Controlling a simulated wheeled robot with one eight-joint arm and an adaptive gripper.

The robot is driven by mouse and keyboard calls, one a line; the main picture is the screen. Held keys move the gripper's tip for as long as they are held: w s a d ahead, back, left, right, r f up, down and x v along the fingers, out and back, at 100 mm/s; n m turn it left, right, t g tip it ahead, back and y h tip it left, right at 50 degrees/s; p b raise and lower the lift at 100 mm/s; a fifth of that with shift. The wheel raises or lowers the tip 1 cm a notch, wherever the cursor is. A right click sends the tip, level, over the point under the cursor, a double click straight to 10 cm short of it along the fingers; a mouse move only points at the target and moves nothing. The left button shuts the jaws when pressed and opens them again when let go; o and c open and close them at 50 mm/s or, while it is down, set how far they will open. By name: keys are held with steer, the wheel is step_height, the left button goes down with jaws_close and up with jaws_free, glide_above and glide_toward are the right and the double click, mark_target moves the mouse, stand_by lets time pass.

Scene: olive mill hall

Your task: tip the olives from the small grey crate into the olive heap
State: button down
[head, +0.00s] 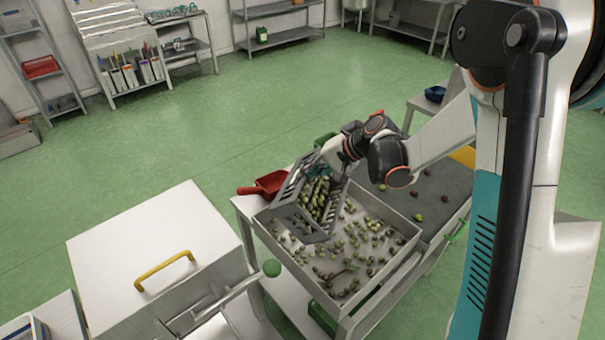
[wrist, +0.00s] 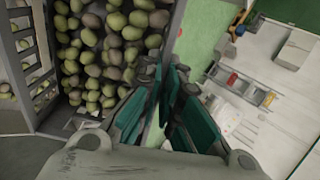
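The small grey crate (head: 291,222) is slatted and strongly tilted above the wide metal tray (head: 262,232), with many green and dark olives (head: 319,195) still in it. In the wrist view the crate's wall (wrist: 176,28) runs down to my gripper (wrist: 166,108), whose teal-padded fingers are closed on it. In the head view my gripper (head: 331,158) is at the crate's upper end, partly hidden by the crate and wrist. The olive heap (head: 352,262) is a loose, thin spread of olives on the tray floor below and right of the crate.
A red scoop (head: 266,186) lies at the tray's back left corner. A white cabinet (head: 150,240) with a yellow handle stands left. A dark grey surface (head: 430,205) with a few stray olives adjoins the tray at right. Green floor is clear behind.

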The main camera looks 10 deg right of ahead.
steer(key=s+d+f+t+y+b, duration=0.1)
steer(key=s+d+t+y+b, duration=0.1)
steer(key=d+y+b, duration=0.3)
steer(key=s+d+f+t+y+b, duration=0.1)
steer(key=s+d+y+b, duration=0.3)
steer(key=d+b, duration=0.4)
steer(key=shift+s+f+t+y+b, duration=0.35)
steer(key=shift+t+b, duration=0.45)
steer(key=shift+b, duration=1.05)
steer(key=shift+w+d+r, duration=0.1)
stand_by(0.3)
stand_by(1.5)
